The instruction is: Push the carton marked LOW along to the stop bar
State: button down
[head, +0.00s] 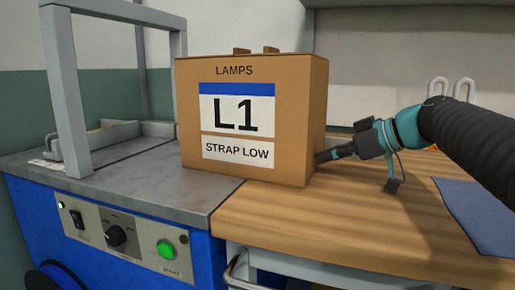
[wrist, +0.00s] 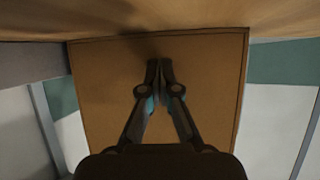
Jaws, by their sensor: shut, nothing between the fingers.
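The carton (head: 306,110) is brown, upright, and labelled LAMPS, L1 and STRAP LOW. It stands across the seam between the wooden bench and the grey machine top. My gripper (head: 320,157) is shut and empty, low at the carton's right side. Its tips look to be at or very near that side. In the wrist view, the carton's side (wrist: 205,100) fills the middle, behind my closed fingertips (wrist: 160,63).
A grey upright frame (head: 68,90) stands on the machine top (head: 130,185), left of the carton. The blue machine's front has a panel (head: 125,240) with a knob and a green button. A blue mat (head: 475,210) lies on the wooden bench (head: 340,225) at right.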

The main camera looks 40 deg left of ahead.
aim_at(317, 139)
jog(key=shift+s+a, duration=0.35)
jog(key=shift+a, duration=1)
jog(key=shift+s+a, duration=0.3)
jog(key=shift+a, duration=1.05)
jog(key=shift+s+a, duration=0.35)
jog(key=shift+a, duration=1)
jog(key=shift+w+d+b, duration=0.25)
jog(key=shift+d, duration=0.75)
jog(key=shift+w+d+b, duration=0.3)
jog(key=shift+d, duration=0.65)
jog(key=shift+w+d+b, duration=0.25)
jog(key=shift+d, duration=0.75)
jog(key=r, duration=0.1)
jog(key=r+b, duration=0.1)
jog(key=w+d+r+b, duration=0.1)
jog(key=shift+d+r+b, duration=0.15)
jog(key=shift+r+b, duration=0.2)
jog(key=shift+r, duration=0.15)
jog(key=shift+s+a+p, duration=0.15)
jog(key=shift+s+a, duration=0.05)
jog(key=shift+a, duration=0.6)
jog(key=shift+s+a+p, duration=0.15)
jog(key=shift+s+a, duration=0.1)
jog(key=shift+a, duration=0.55)
jog(key=shift+s+a+p, duration=0.15)
jog(key=shift+s+a, duration=0.05)
jog(key=shift+a, duration=0.6)
